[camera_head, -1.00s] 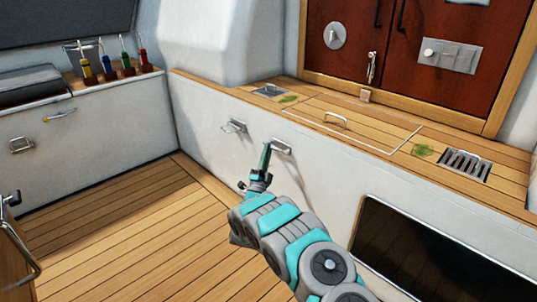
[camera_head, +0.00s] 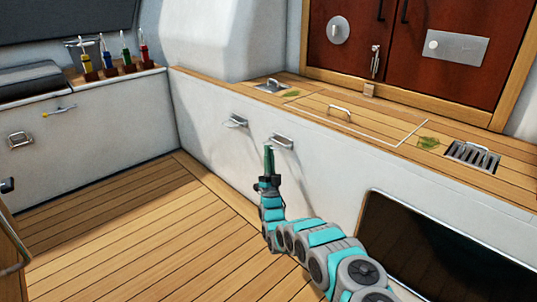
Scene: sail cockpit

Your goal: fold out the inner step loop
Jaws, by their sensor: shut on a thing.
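Two metal step loops sit on the white side wall below the wooden bench. One step loop (camera_head: 235,122) is farther left; the nearer step loop (camera_head: 283,142) is to its right. The picture does not label which is the inner one. The exact contact is small and hard to see. How far the loop stands out from the wall is hard to tell.
The bench top (camera_head: 395,140) has a hatch with a handle (camera_head: 338,110), green leaves and a metal grate (camera_head: 472,154). A dark recessed opening (camera_head: 440,250) lies low at the right. The wooden floor (camera_head: 130,235) at the left is clear. Coloured-handled tools (camera_head: 105,58) stand on the left ledge.

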